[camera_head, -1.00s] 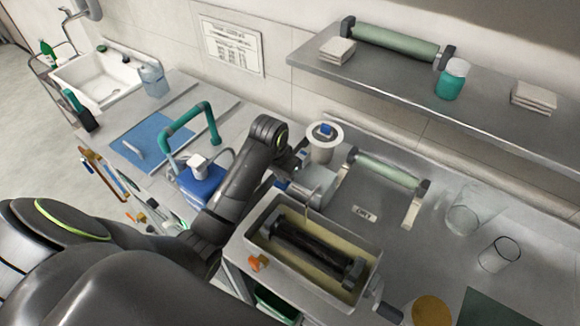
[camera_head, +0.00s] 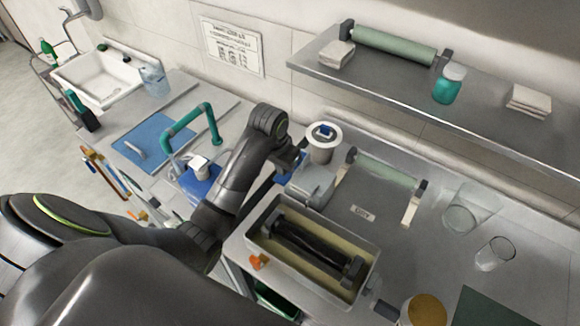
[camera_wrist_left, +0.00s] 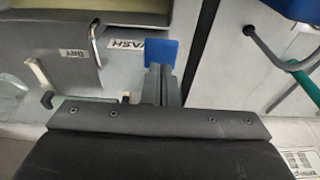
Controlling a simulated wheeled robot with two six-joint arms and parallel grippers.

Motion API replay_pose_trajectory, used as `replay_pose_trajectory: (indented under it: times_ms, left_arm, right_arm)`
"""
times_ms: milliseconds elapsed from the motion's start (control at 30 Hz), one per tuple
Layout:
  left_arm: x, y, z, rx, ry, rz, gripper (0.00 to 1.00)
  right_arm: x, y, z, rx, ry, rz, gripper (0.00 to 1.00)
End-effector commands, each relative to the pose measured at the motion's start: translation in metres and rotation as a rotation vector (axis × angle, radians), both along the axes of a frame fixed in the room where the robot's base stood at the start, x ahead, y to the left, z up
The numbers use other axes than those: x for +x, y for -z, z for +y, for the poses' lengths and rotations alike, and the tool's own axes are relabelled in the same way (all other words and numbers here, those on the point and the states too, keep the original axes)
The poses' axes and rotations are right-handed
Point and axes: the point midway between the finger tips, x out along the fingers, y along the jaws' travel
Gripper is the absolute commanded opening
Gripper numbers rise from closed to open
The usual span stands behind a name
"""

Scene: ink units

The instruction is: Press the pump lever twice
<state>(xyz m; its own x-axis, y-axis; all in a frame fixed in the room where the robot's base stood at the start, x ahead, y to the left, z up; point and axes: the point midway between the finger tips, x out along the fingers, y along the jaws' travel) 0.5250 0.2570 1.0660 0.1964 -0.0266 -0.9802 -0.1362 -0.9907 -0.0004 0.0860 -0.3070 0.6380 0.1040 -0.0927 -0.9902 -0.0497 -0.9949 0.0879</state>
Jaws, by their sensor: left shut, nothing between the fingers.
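The pump is a grey box (camera_head: 316,184) with a round white-rimmed cup (camera_head: 322,150) beside it at the back. A blue paddle, which looks like the pump lever (camera_head: 284,180), shows at the box's left side, partly hidden by my arm. In the left wrist view the blue paddle (camera_wrist_left: 161,51) stands just beyond my fingertips. My left gripper (camera_head: 294,163) is shut and empty, close to the lever. In the left wrist view its fingers (camera_wrist_left: 160,80) are together and overlap the paddle's lower edge; I cannot tell whether they touch. My right gripper is out of view.
A tray (camera_head: 262,228) with a dark roller stands in front of the pump. A green roller (camera_head: 388,174) is on the bench to the right, with glass beakers (camera_head: 496,254) further right.

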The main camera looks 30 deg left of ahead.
Motion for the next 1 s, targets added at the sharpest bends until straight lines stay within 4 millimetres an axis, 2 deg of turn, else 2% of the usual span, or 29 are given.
replay_pose_trajectory:
  times_ms: [467, 1000]
  left_arm:
    - [0.000, 0.001, 0.000, -0.001, 0.000, 0.000, 0.00]
    - [-0.001, 0.023, 0.000, -0.001, -0.001, 0.001, 0.00]
  right_arm:
    - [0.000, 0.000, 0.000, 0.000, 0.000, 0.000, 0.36]
    - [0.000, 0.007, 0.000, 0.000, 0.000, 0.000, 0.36]
